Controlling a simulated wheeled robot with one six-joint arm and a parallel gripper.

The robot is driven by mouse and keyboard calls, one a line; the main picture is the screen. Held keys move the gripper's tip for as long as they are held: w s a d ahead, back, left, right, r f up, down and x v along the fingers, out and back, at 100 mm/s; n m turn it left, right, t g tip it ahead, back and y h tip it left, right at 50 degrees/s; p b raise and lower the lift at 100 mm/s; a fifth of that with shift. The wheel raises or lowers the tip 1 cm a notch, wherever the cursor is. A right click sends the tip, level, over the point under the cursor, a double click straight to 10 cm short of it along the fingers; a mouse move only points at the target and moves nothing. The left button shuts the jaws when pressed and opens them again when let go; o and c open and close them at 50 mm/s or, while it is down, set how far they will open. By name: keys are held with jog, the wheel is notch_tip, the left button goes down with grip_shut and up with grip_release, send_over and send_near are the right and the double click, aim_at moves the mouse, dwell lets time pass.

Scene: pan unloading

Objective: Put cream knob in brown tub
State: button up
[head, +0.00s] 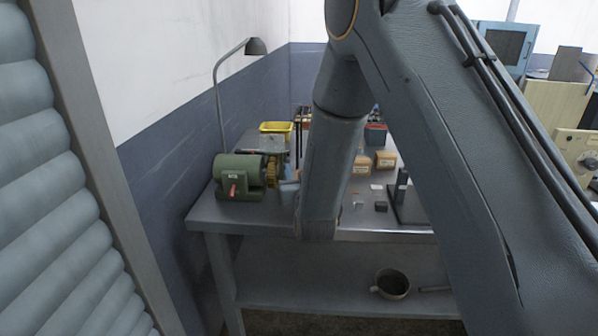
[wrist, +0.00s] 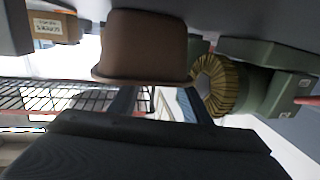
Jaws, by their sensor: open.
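The brown tub (wrist: 145,45) hangs large and close in the wrist view, which looks upside down. Its rim faces the bottom of that picture, toward my gripper, and its inside is hidden. My gripper (wrist: 160,94) is open, with its two dark fingers apart just beside the tub's rim in that view. Nothing shows between the fingers. I see no cream knob in either view. In the head view my arm covers the middle of the bench, and I cannot make out the tub there.
A green motor (head: 239,172) with a yellowish coil stands at the bench's left; it also shows in the wrist view (wrist: 262,92). A lamp (head: 256,47), a yellow bin (head: 276,128), brown boxes (head: 385,160) and a small dark block (head: 381,207) are around. A pot (head: 392,284) sits on the lower shelf.

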jog(key=shift+r, duration=0.1)
jog(key=shift+r, duration=0.2)
jog(key=s, duration=0.4)
jog(key=s+d+b, duration=0.1)
jog(key=s, duration=0.3)
jog(key=s+d+r+b, duration=0.1)
jog(key=s, duration=0.2)
jog(key=shift+s, duration=0.4)
